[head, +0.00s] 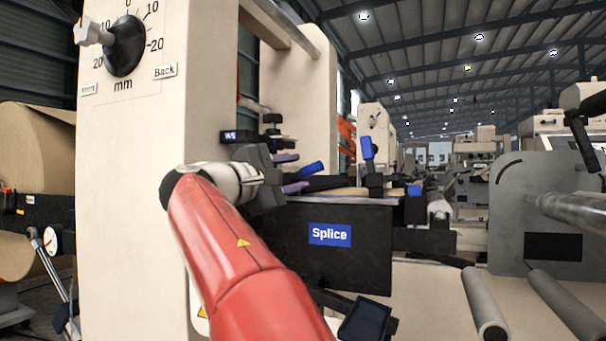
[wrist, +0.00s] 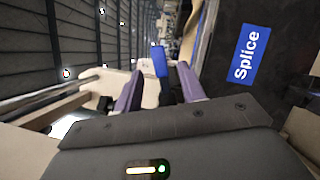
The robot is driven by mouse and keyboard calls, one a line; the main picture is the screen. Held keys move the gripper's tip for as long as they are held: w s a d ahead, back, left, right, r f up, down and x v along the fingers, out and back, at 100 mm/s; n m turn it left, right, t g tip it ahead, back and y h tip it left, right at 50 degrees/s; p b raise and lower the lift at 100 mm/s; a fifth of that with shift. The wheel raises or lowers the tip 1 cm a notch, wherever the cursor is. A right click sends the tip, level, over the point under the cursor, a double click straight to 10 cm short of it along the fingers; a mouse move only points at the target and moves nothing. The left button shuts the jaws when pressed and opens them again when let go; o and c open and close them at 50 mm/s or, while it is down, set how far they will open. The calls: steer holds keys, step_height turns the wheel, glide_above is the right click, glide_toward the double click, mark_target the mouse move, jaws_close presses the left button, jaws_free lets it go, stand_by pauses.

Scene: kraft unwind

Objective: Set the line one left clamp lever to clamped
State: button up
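A blue-handled clamp lever (head: 312,168) sticks out at a low slant just beyond my fingertips, at the near end of the splice unit. I take it for the line one left lever, but no label on it is readable. My gripper (head: 291,172) is open, its two purple fingers apart. In the wrist view the blue handle (wrist: 160,60) shows between and slightly beyond the fingertips of my gripper (wrist: 160,70). I cannot tell whether a finger touches it. The lever's base is hidden by my gripper.
A black panel with a blue Splice sign (head: 330,235) lies below. A cream column with a dial (head: 125,46) stands close on the left. Rollers (head: 485,303) are at right.

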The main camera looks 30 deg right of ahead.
steer(key=shift+a, duration=0.1)
steer(key=shift+c, duration=1.1)
steer(key=shift+a+r+m, duration=0.1)
steer(key=shift+r+m, duration=0.2)
steer(key=shift+m, duration=0.1)
steer(key=shift+c, duration=1.2)
steer(key=a+r+m+p, duration=0.1)
steer(key=r+m+y+p, duration=0.1)
steer(key=r+m, duration=0.1)
steer(key=s+a+r+m+t+y+p, duration=0.1)
steer(key=m, duration=0.1)
steer(key=shift+a+r+p, duration=0.15)
steer(key=shift+a+p, duration=0.2)
jaws_close()
step_height(320, 180, up, 5)
steer(key=s+a+m+t+y+p, duration=0.1)
steer(key=s+a+m+y+p, duration=0.2)
steer(key=m, duration=0.5)
steer(key=w+d+f+b, duration=0.2)
steer(key=w+d+f, duration=0.2)
steer(key=d, duration=0.5)
steer(key=shift+w+f+m+t+y, duration=0.3)
steer(key=shift+w+f+m+y, duration=0.1)
steer(key=shift+f, duration=0.7)
